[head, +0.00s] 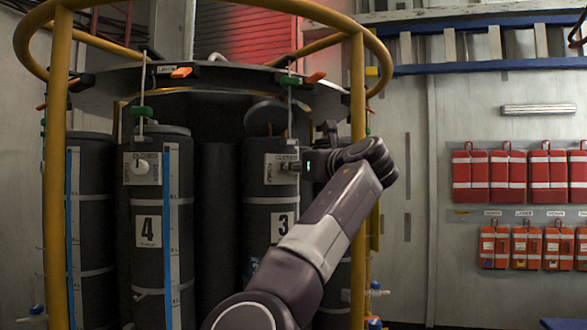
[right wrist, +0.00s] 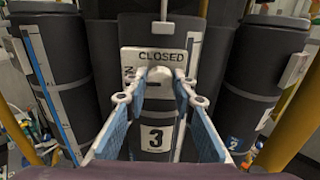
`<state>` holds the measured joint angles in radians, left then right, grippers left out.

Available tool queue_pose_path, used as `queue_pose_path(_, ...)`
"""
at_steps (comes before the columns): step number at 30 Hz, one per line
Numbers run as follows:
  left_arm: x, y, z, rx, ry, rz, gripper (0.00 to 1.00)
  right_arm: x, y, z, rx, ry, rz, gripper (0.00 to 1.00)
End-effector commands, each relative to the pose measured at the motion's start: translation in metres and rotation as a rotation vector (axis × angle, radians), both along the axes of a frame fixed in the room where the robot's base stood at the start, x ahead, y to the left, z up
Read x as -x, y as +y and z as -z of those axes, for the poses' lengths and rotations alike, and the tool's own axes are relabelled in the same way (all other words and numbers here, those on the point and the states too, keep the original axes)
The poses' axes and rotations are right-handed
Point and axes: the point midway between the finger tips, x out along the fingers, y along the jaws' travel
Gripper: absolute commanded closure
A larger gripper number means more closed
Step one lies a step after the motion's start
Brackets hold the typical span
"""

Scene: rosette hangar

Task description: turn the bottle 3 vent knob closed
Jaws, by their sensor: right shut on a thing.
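Bottle 3 (head: 259,215) is a dark grey cylinder with a white "3" label, partly hidden behind my right arm in the head view. It also shows in the right wrist view (right wrist: 150,111). Its vent plate (right wrist: 183,57) reads "CLOSED" along the top, with partly covered lettering on the left side. The pale vent knob (right wrist: 160,74) sits in front of the plate, between my blue-padded fingers. My right gripper (right wrist: 154,92) is shut on the knob. In the head view the right gripper (head: 298,166) meets the plate from the right. I cannot tell which way the knob points. My left gripper is not in view.
Bottle 4 (head: 147,270) stands left of bottle 3, with its own plate and knob (head: 141,167). A yellow tube frame (head: 357,100) rings the bottles, its right post close behind my arm. Red packs (head: 489,176) hang on the right wall.

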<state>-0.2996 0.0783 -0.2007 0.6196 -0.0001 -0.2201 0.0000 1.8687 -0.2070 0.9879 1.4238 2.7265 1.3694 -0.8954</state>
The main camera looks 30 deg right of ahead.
Motion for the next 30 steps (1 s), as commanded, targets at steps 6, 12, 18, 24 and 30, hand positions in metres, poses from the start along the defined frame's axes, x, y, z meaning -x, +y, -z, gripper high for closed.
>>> queue_pose_path(6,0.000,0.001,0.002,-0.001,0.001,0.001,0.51,0.000,0.000,0.000,-0.015,-0.001,-0.001,1.00)
queue_pose_path(12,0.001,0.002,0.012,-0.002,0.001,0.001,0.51,0.001,0.000,0.002,-0.089,-0.009,-0.001,1.00)
queue_pose_path(18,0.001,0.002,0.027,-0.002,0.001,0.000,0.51,0.001,-0.001,0.002,-0.233,-0.021,0.000,1.00)
queue_pose_path(24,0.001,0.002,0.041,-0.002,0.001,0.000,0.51,0.001,-0.001,0.002,-0.420,-0.037,-0.001,1.00)
queue_pose_path(30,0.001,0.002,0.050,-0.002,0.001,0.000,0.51,0.001,-0.001,0.001,-0.610,-0.051,-0.001,1.00)
